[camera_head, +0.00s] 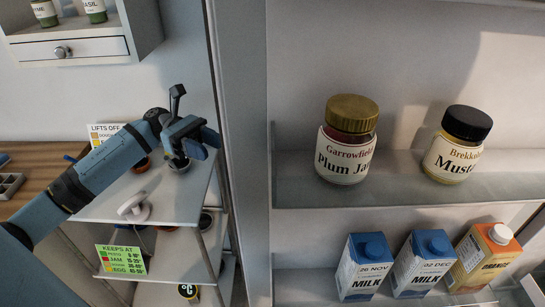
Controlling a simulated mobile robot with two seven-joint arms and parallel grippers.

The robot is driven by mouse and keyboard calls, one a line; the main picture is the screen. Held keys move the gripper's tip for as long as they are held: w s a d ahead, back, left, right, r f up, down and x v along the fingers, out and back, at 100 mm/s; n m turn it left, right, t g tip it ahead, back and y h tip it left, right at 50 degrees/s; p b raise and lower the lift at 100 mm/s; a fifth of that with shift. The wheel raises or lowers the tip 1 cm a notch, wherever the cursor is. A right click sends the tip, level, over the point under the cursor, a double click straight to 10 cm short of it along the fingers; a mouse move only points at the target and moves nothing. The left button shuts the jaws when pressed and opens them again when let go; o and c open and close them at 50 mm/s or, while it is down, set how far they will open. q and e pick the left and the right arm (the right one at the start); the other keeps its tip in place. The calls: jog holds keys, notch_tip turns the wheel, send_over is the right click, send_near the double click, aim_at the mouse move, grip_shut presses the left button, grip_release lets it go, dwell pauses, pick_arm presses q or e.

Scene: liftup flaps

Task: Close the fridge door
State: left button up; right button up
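The fridge door (256,150) stands open. Its near-vertical edge and pale inner face fill the middle and right of the head view. Its inner shelf (400,180) carries jars, and cartons stand lower down. My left arm comes in from the left, and its gripper (190,135) is to the left of the door edge, with a visible gap in the picture. I cannot tell how far apart they are in depth. The gripper's fingers are small and seen at an angle, so their opening is unclear. No held object shows. My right gripper is out of view.
A plum jam jar (346,140) and a mustard jar (457,144) stand on the door shelf. Two milk cartons (362,268) and an orange carton (483,257) stand below. Behind my arm are a shelf rack (150,205), a wooden counter (35,160) and a drawer unit (95,46).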

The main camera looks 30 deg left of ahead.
pick_arm(q)
jog(key=d+p, duration=0.2)
jog(key=d, duration=1.1)
jog(key=shift+s+d+p, duration=0.3)
jog(key=shift+d, duration=0.1)
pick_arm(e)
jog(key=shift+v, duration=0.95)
pick_arm(q)
jog(key=shift+r, duration=0.1)
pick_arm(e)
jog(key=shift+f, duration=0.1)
pick_arm(q)
grip_shut()
